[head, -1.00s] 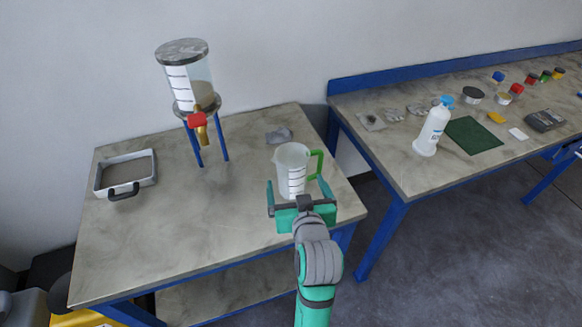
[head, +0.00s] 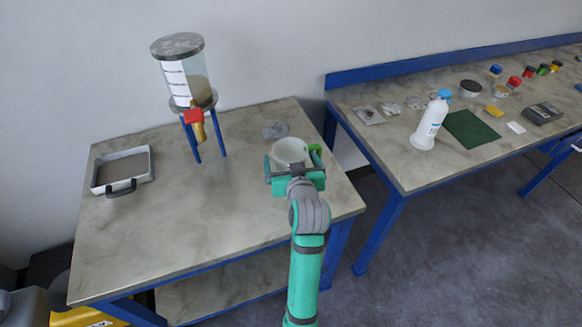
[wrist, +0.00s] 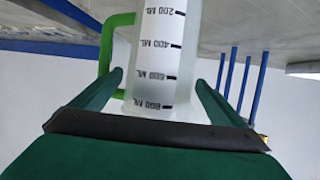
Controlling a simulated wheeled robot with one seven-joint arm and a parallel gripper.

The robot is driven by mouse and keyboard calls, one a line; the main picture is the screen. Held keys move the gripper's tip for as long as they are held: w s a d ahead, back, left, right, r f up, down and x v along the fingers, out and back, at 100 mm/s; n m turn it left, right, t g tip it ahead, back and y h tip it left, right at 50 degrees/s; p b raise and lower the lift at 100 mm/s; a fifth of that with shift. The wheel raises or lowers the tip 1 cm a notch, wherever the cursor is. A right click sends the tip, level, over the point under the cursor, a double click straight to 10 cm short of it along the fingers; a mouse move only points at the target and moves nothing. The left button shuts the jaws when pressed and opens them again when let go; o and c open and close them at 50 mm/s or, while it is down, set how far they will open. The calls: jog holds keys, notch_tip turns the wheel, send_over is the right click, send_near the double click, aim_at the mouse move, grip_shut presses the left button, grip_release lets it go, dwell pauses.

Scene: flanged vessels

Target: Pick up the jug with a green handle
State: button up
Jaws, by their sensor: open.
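The jug (head: 290,150) is a whitish, translucent vessel with a green handle (head: 316,151) on its right side. It stands upright on the near table, and my gripper hides its lower part in the head view. My gripper (head: 295,167) is open at the jug's near side. In the wrist view the jug (wrist: 163,50) lies between the two green fingers of my gripper (wrist: 160,85), with its printed millilitre scale facing the camera. There the green handle (wrist: 106,55) shows on the left, beside the left finger. I cannot tell whether the fingers touch the jug.
A flanged vessel (head: 186,75) with a red-handled tap stands on a blue-legged stand behind left. A grey tray (head: 123,171) lies at the far left. A second table holds a white bottle (head: 430,122), a green mat (head: 472,130) and small jars. The table's front middle is clear.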

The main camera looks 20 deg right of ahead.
jog(key=shift+w+d+f, duration=0.15)
jog(key=shift+w+f, duration=0.1)
jog(key=shift+w, duration=0.25)
jog(key=c, duration=1.2)
jog(key=shift+w+r, duration=0.1)
